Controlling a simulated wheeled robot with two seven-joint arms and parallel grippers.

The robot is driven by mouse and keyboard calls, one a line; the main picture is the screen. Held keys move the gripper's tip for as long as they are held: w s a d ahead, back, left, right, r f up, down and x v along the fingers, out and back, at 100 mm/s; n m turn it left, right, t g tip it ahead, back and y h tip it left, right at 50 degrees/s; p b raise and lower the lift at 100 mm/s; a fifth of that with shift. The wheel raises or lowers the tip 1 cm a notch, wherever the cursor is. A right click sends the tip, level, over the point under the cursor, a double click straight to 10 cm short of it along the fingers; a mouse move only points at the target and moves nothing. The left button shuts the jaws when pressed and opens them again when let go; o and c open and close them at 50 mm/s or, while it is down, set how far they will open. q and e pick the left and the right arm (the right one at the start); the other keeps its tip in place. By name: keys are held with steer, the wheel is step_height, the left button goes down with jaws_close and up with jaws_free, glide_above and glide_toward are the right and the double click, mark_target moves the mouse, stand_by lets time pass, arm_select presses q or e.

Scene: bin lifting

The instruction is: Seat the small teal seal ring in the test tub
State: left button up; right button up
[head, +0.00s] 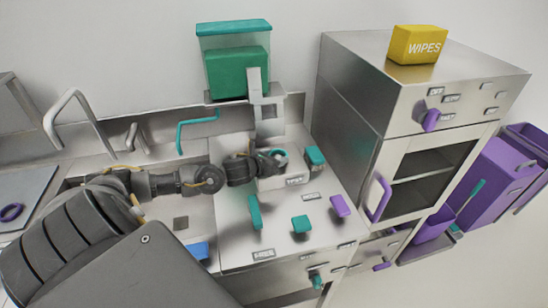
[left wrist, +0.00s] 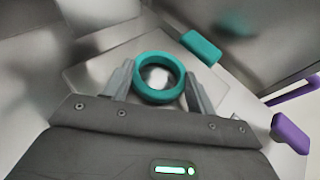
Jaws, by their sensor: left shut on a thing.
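The teal seal ring (left wrist: 157,97) is held between the two fingers of my left gripper (left wrist: 157,88), its opening facing the left wrist camera. In the head view, my left gripper (head: 270,158) is over a pale metal fixture (head: 268,184) with a label on its front. A bright metal patch shows through the ring. I cannot tell whether the ring touches anything below, and no tub opening is clearly visible; the gripper and ring cover that spot. My right gripper is not in view.
A teal block (head: 315,156) is just right of the gripper. Teal handles (head: 255,212) and a purple block (head: 340,206) are on the counter in front. A steel cabinet (head: 345,110) stands close on the right. A purple ring (head: 11,212) lies far left.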

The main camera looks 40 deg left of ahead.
arm_select(q)
steer(key=o, duration=1)
steer(key=shift+o, duration=0.2)
steer(key=b+v, duration=0.3)
steer(key=v, duration=0.7)
steer(key=shift+f+b, duration=0.15)
steer(key=shift+b, duration=0.2)
steer(key=shift+s+r, duration=0.3)
steer(key=shift+s, duration=0.05)
steer(key=shift+d, duration=0.1)
